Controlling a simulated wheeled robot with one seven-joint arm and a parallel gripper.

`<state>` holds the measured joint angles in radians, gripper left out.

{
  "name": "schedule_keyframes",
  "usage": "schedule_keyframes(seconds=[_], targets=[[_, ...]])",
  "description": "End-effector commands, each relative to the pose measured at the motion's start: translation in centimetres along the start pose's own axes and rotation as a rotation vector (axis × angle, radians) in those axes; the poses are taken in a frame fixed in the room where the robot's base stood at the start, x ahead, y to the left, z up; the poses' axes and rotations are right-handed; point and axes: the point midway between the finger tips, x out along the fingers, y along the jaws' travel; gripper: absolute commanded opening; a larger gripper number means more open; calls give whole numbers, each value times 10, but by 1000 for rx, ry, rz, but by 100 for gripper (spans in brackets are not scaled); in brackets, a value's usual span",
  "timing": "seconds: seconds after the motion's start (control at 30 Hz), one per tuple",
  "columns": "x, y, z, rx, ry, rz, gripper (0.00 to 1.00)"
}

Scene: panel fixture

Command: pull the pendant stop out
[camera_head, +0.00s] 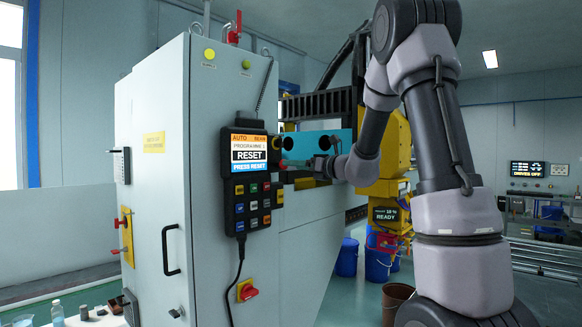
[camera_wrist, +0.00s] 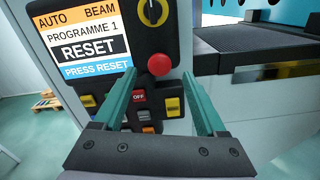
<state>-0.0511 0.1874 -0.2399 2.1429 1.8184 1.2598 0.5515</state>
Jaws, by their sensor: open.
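The pendant (camera_head: 251,180) hangs on the side of the pale cabinet. Its screen (camera_wrist: 84,46) reads "PROGRAMME 1", "RESET" and "PRESS RESET". The pendant stop is a round red knob (camera_wrist: 159,64) right of the screen, below a yellow-ringed dial. My gripper (camera_wrist: 159,75) is open and faces the pendant, with one teal finger on each side of the red knob in the wrist view. The fingers look empty. I cannot tell whether they touch the knob or how deep they reach. In the head view, my gripper (camera_head: 300,163) comes in from the right.
Coloured keys (camera_wrist: 140,110) lie below the knob, between and beside my fingers. A dark ledge (camera_wrist: 245,50) juts out to the right of the pendant. The cabinet (camera_head: 160,120) has a black handle and a red switch on yellow. A yellow machine stands behind my arm.

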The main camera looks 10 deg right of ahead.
Motion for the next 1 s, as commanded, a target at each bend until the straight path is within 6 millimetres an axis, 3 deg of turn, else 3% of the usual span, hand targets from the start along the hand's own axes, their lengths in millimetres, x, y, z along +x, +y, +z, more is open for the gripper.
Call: schedule_keyframes(seconds=[0.2,0.4,0.83,0.93,1.0], targets=[[-46,-1,1,1,-2,-3,74],[-72,-1,0,1,-2,-2,74],[-78,2,0,-5,3,4,74],[-81,20,-1,-65,36,44,74],[-87,50,-4,-174,93,111,74]])
